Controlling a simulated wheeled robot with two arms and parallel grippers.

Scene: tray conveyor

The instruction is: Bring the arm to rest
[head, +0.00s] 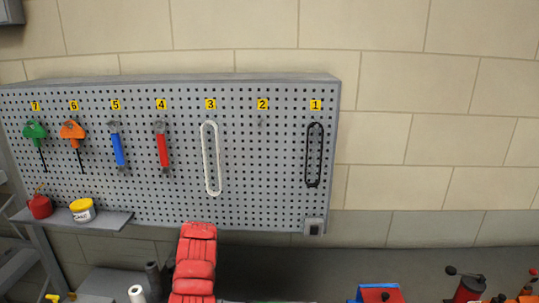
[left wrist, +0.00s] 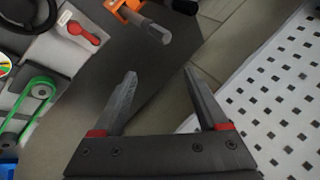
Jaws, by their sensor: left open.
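My left gripper (left wrist: 159,73) shows in the left wrist view with its two grey fingers apart and nothing between them. A pegboard (left wrist: 285,95) with dark holes lies to the right of the fingers in that view. The left gripper is not visible in the head view. My right gripper is in neither view.
The pegboard (head: 265,160) holds hanging tools, a white loop (head: 204,158) and a black loop (head: 308,155); hook 2 is bare. A small shelf (head: 105,220) carries two containers. A red segmented shape (head: 196,262) rises below. A green loop (left wrist: 41,90) lies left in the wrist view.

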